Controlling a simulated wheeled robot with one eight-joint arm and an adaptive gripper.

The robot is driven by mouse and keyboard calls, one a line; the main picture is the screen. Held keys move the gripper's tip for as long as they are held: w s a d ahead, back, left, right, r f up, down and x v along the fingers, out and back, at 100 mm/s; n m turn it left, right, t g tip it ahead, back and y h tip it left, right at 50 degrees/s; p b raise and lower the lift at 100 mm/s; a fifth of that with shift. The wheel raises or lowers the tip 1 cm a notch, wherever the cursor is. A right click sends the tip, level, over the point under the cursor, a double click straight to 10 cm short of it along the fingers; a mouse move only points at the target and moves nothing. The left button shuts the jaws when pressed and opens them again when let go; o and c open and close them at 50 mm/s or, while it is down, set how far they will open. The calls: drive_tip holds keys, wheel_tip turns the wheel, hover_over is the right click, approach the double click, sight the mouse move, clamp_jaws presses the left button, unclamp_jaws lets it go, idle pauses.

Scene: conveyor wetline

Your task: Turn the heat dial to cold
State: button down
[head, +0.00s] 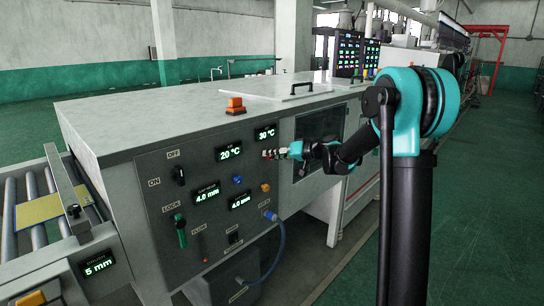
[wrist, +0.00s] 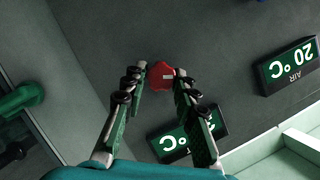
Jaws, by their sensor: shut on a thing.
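A red dial (wrist: 159,71) on the grey control panel is between the fingertips of my gripper (wrist: 163,76) in the wrist view. A short white mark shows on its face, toward the right. My gripper is shut on the dial. In the head view my gripper (head: 273,153) reaches the panel from the right, just below the 30 °C display (head: 266,132), and its fingers mostly hide the dial. The 20 °C display (head: 229,151) is to the left; in the wrist view it appears upside down, labelled AIR (wrist: 290,66). No cold marking is readable.
The panel (head: 150,165) also carries a black on/off switch (head: 179,175), a green lock lever (head: 180,232), a blue button (head: 238,181) and mm displays (head: 206,192). A blue hose (head: 282,243) hangs below. A roller conveyor (head: 40,235) is at the left. Open green floor lies at the right.

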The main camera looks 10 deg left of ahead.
drive_tip(key=m+y, duration=0.1)
drive_tip(key=m, duration=0.2)
drive_tip(key=m+y, duration=0.2)
drive_tip(key=m, duration=0.2)
drive_tip(key=m+y, duration=0.2)
drive_tip(key=m, duration=0.1)
drive_tip(key=shift+w+d+f+m+g, duration=0.1)
drive_tip(key=shift+w+f+m+g, duration=0.05)
drive_tip(key=shift+f+m+g, duration=0.2)
drive_tip(key=shift+f+m, duration=0.1)
drive_tip(key=shift+m, duration=0.15)
idle(0.4)
drive_tip(key=c, duration=1.2)
unclamp_jaws()
drive_tip(key=shift+d, duration=0.1)
drive_tip(key=v, duration=1.1)
drive_tip(key=shift+d+f, duration=0.1)
drive_tip(key=shift+d, duration=0.25)
